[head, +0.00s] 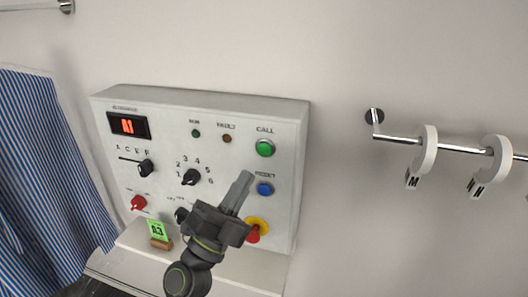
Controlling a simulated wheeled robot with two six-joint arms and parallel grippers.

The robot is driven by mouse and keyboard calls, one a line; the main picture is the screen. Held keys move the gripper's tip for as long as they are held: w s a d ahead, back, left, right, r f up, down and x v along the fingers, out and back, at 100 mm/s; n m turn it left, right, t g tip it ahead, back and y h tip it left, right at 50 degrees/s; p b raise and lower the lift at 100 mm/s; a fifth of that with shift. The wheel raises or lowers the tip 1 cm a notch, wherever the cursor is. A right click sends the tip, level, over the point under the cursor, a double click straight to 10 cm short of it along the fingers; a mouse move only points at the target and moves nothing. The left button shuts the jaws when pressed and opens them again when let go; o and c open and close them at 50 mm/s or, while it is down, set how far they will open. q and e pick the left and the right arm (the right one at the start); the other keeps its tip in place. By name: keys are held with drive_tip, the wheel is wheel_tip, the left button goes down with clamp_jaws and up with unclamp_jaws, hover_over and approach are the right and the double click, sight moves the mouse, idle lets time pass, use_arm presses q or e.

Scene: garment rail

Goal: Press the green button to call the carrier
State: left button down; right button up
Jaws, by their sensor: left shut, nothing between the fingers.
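The green button (265,148) sits under the label CALL at the upper right of the white control panel (150,98). My left gripper (243,178) is shut and empty in front of the panel. In the picture its fingertips show below and a little left of the green button, apart from it. They point up to the right, beside the blue button (265,188) marked RESET. Whether the fingertips touch the panel face I cannot tell. My right gripper is not in view.
A red and yellow emergency knob (256,229) is partly hidden behind my left gripper. Black knobs (190,177) and a red knob (138,202) stick out of the panel. A green A3 card (158,231) stands on the ledge. A rail (440,146) with white rings is at right; striped cloth (50,170) hangs at left.

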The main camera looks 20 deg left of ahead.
sight(265, 149)
use_arm(q)
drive_tip(key=w+b, duration=0.2)
drive_tip(key=w, duration=0.5)
drive_tip(key=shift+w, duration=0.2)
drive_tip(key=shift+d, duration=0.1)
idle(0.6)
drive_tip(key=shift+w, duration=0.1)
idle(1.1)
drive_tip(key=shift+w, duration=0.35)
